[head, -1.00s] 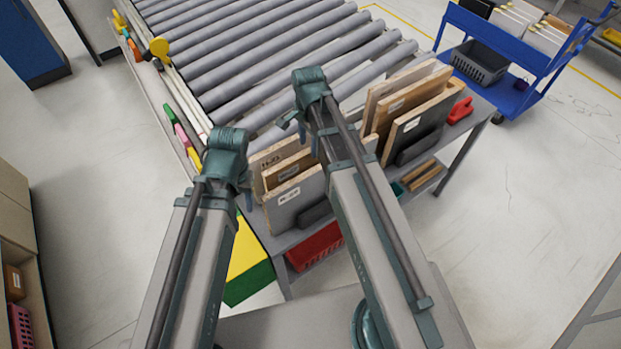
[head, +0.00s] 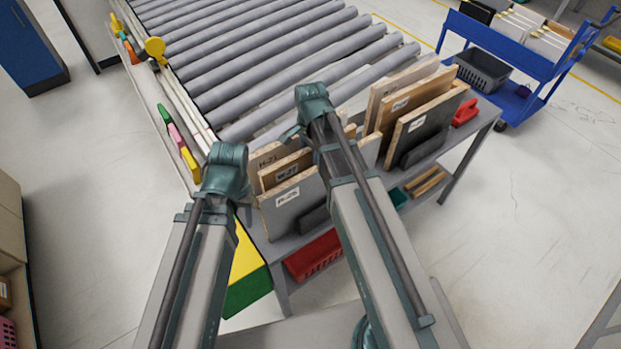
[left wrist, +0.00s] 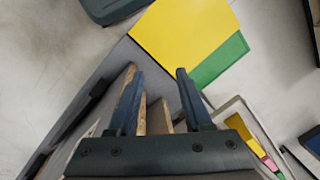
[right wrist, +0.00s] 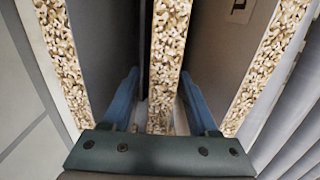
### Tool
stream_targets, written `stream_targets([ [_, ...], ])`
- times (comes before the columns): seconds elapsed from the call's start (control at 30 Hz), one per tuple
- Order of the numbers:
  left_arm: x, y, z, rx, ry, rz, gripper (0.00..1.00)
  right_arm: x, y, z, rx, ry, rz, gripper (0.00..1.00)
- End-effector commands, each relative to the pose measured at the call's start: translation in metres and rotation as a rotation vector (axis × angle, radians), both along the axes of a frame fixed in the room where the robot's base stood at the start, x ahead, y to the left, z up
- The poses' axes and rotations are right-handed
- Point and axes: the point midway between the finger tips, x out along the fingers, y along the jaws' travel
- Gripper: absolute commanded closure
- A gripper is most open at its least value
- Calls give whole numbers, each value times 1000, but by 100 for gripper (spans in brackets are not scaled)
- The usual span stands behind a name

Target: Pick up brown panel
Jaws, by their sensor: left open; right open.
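A brown panel (head: 265,180) with a white label stands in the left group of the rack, between a pale panel (head: 262,157) behind and a grey panel (head: 300,203) in front. Another brown panel (head: 425,97) stands in the right group. My left gripper (head: 246,200) is at the left end of the left group; in the left wrist view its fingers (left wrist: 156,75) are apart, with panel edges showing between them. My right gripper (head: 290,135) is above the left group's far side. In the right wrist view its open fingers (right wrist: 163,85) stand on either side of a speckled panel edge (right wrist: 168,40); its face colour is unclear.
A roller conveyor (head: 270,60) lies behind the rack. A red bin (head: 313,257) sits under the shelf, and a yellow and green box (head: 247,285) is at its left. A blue cart (head: 510,50) stands at the back right. Neighbouring panels leave little room around my right fingers.

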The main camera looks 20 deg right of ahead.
Motion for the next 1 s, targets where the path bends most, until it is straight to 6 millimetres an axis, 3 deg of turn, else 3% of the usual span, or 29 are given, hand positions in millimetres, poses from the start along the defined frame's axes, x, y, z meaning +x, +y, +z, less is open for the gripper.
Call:
stream_targets([
  [0.17, 0, 0, 1, 0, 0, 0, 50, 0, 0, 1, 0, 0, 0, 40],
  [0.5, 0, 0, 1, 0, 0, 0, 50, 0, 0, 1, 0, 0, 0, 99],
  [1.0, 0, 0, 1, 0, 0, 0, 50, 0, 0, 1, 0, 0, 0, 100],
])
